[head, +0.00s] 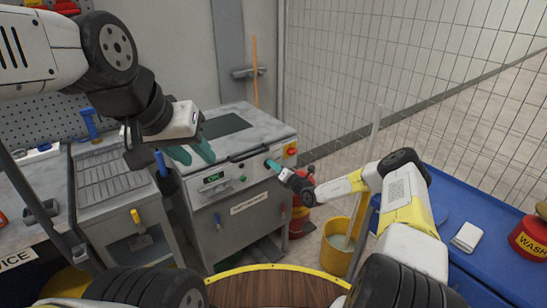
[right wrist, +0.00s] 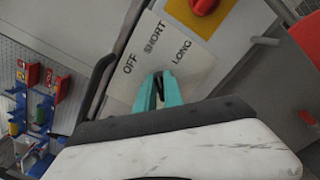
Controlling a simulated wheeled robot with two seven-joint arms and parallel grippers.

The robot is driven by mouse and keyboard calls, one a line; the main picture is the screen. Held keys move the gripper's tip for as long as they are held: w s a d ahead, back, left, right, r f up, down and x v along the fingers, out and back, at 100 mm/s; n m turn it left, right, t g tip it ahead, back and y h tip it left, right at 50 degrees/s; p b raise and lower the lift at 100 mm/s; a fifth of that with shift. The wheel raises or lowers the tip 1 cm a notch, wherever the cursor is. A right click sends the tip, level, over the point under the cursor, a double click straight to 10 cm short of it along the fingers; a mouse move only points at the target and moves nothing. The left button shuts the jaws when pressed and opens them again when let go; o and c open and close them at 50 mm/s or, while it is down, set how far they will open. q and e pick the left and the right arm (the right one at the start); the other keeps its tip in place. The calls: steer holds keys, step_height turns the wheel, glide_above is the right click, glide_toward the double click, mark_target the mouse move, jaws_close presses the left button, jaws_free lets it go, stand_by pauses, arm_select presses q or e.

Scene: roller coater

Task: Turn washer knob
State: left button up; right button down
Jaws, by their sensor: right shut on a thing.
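The grey washer machine (head: 242,190) stands in the middle of the head view, with a green display (head: 213,178) on its front. My right gripper (head: 271,164) is at the right part of its front panel. In the right wrist view my right gripper (right wrist: 159,82) is shut on a small dark knob (right wrist: 159,78), mostly hidden between the teal fingertips. The knob is on a pale label plate (right wrist: 185,62) reading OFF, SHORT and LONG. Its pointing direction cannot be told. My left gripper (head: 193,154) is open and empty, above the left side of the machine top.
A red and yellow switch (head: 291,151) is right of the knob. A yellow bucket (head: 338,245) stands on the floor to the right. A blue cart top (head: 480,220) lies at far right, and a sink unit (head: 115,180) adjoins the machine on the left.

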steer(key=c, duration=1.5)
jaws_free()
steer(key=shift+o, duration=0.2)
steer(key=shift+s, duration=0.1)
steer(key=v, duration=0.7)
steer(key=shift+s+d, duration=0.25)
